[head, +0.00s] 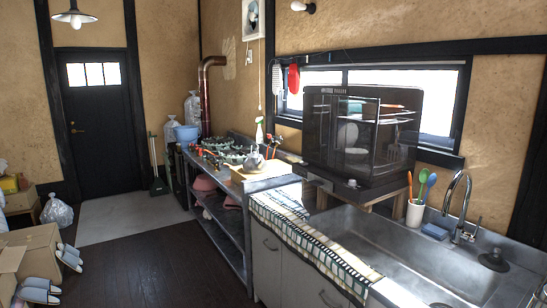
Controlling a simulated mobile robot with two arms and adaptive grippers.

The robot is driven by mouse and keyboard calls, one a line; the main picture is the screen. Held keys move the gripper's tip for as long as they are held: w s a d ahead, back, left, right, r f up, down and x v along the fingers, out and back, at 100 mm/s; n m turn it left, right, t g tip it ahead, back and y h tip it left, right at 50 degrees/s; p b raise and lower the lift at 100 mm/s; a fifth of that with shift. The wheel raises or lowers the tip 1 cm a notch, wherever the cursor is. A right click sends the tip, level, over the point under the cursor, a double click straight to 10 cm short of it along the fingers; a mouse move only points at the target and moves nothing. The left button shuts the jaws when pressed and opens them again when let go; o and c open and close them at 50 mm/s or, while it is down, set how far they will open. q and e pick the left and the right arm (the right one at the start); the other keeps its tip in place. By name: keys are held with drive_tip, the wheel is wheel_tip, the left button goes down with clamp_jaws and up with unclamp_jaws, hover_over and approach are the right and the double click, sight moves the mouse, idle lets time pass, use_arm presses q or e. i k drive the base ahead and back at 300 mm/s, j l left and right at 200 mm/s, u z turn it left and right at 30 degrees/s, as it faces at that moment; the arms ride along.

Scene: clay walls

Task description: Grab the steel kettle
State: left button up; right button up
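A small grey metal kettle (256,159) shows in the middle of the head view. It appears upright on a pale wooden board or box (262,174) at the near end of the stove counter (278,183). It is small in the picture, so its handle and spout are hard to make out. Neither my left nor my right gripper is in view.
A steel sink (420,252) and a dark dish dryer (350,140) stand at the right. A striped cloth (305,235) hangs over the counter edge. Cardboard boxes (30,250) and slippers (38,287) lie at the left. The dark floor (150,255) between is clear.

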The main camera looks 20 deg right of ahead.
sight(251, 165)
drive_tip(key=i+l+z, duration=0.15)
drive_tip(key=i+z, duration=0.2)
drive_tip(key=i, duration=0.65)
drive_tip(key=i+j+z, duration=0.15)
drive_tip(key=i+z, duration=0.15)
drive_tip(key=i, duration=0.7)
